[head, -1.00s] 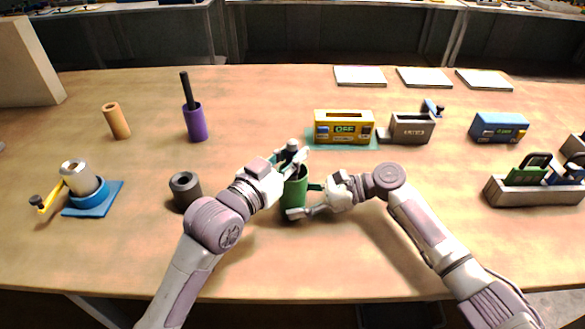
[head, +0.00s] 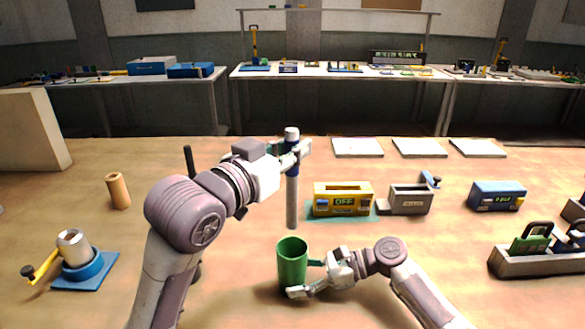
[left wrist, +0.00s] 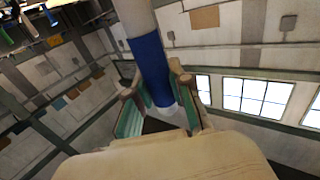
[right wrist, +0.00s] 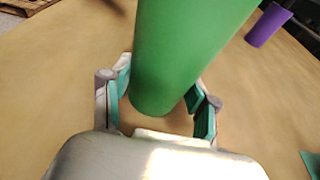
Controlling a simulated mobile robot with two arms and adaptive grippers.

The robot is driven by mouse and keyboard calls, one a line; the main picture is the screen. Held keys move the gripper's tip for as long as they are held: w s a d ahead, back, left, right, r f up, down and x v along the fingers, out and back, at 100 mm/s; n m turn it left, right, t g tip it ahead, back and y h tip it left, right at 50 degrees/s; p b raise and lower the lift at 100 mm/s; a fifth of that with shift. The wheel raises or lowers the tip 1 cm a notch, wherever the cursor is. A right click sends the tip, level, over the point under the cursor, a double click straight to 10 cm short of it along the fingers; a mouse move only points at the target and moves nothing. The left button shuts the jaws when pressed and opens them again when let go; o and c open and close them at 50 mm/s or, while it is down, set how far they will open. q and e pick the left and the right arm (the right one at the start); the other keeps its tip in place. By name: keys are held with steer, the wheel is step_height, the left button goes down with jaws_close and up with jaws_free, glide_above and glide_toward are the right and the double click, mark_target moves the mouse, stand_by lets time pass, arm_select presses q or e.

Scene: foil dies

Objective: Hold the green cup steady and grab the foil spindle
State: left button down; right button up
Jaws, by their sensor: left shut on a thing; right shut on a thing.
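The green cup (head: 292,264) stands upright on the table in the head view, its open top showing. My right gripper (head: 308,279) is shut on it from the right side, low on its wall. The cup also fills the middle of the right wrist view (right wrist: 180,50) between the fingers. The foil spindle (head: 292,190), a grey rod with a blue band near its top, hangs upright just above the cup. My left gripper (head: 296,152) is shut on the spindle's blue band, which the left wrist view (left wrist: 150,65) shows between the fingers.
A yellow box marked OFF (head: 343,199) and a grey box (head: 406,200) stand right of the spindle. A tan cylinder (head: 118,190) and a blue-based holder (head: 82,262) stand at left. A grey tray (head: 530,263) is at right. My left arm hides part of the table.

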steer(key=o, duration=0.9)
steer(key=shift+o, duration=0.2)
